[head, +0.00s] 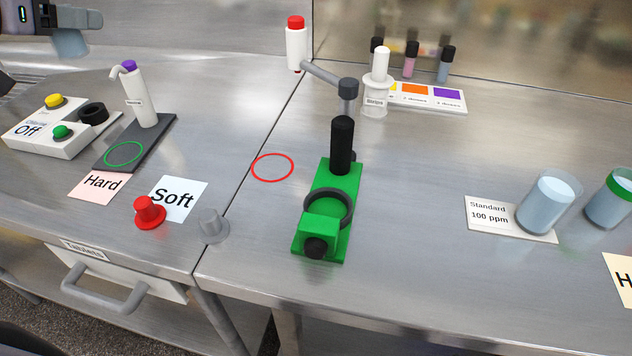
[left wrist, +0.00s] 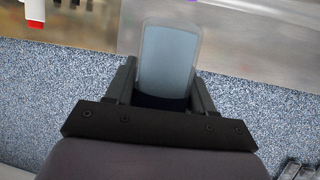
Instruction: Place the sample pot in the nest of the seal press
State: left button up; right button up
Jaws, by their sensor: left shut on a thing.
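My left gripper (head: 62,20) is at the far upper left of the head view, raised over the left counter. In the left wrist view its fingers are shut on the sample pot (left wrist: 168,62), a clear pot with grey-blue contents. A grey-blue piece, seemingly this pot, shows under the gripper in the head view. The seal press (head: 324,180) appears to be the green stand with a black upright handle, mid-counter. Its nest looks to be the dark ring (head: 307,207), which is empty. The gripper is far left of the press. My right gripper is not in view.
A button box (head: 45,142) and a dispenser (head: 143,95) stand on the left. Red and grey knobs lie at the front edge. Two filled pots are on the right.

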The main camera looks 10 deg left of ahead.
aim_at(328, 212)
jog(key=k+l, duration=0.1)
jog(key=l, duration=0.25)
jog(key=k+l, duration=0.1)
jog(key=l, duration=0.3)
jog(key=k+l, duration=0.1)
jog(key=l, duration=0.65)
jog(key=k, duration=0.05)
